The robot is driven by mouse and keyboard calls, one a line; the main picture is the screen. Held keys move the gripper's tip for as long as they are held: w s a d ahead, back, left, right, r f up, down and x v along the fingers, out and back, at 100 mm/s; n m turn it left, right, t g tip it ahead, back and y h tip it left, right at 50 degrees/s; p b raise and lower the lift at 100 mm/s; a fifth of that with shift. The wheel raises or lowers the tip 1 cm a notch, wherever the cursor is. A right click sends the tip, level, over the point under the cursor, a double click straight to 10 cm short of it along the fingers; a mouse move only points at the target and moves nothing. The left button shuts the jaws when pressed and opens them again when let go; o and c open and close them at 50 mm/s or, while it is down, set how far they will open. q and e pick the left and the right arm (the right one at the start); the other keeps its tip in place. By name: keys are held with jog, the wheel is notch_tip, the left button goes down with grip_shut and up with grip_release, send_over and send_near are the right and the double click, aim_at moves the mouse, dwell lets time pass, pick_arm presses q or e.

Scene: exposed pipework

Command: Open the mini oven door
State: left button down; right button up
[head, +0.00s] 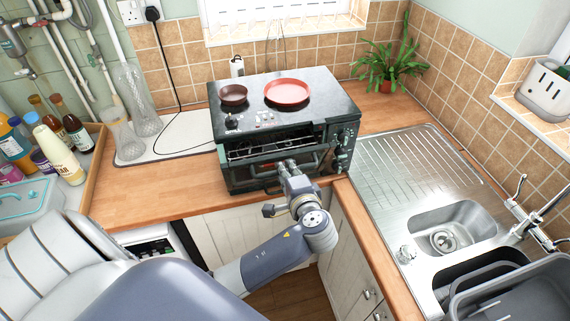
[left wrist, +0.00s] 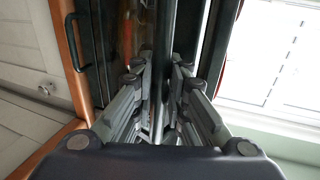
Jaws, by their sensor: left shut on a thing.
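The mini oven (head: 345,132) is a dark box on the wooden worktop, its front facing me. A wire rack shows behind the upper part of its front; I cannot tell for sure whether the door is ajar. My left gripper (head: 284,168) is at the door handle on the front. In the left wrist view the fingers of my left gripper (left wrist: 163,115) close from both sides on a dark bar, the door handle (left wrist: 164,45). The gripper covers part of the door. My right gripper is not in view.
A red plate (head: 287,91) and a brown bowl (head: 233,94) sit on the oven top. A steel sink (head: 400,165) is to the right, and a wooden tray of bottles (head: 98,150) to the left. A plant (head: 388,65) stands behind. Bare worktop (head: 160,195) lies left of the oven.

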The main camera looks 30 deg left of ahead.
pick_arm(q)
jog(key=shift+s+d+f, duration=0.85)
jog(key=shift+d+f, duration=0.05)
jog(key=shift+d, duration=0.15)
jog(key=c, duration=1)
grip_release()
jog(key=shift+s+d+r, duration=0.15)
jog(key=shift+r, duration=0.05)
jog(key=shift+c, duration=0.2)
jog(key=shift+o, duration=0.4)
jog(key=shift+f, duration=0.1)
jog(key=s+d+p, duration=0.1)
jog(key=s+d, duration=0.5)
jog(key=d, duration=0.1)
jog(key=shift+s+d, duration=0.2)
jog(key=shift+d, duration=0.05)
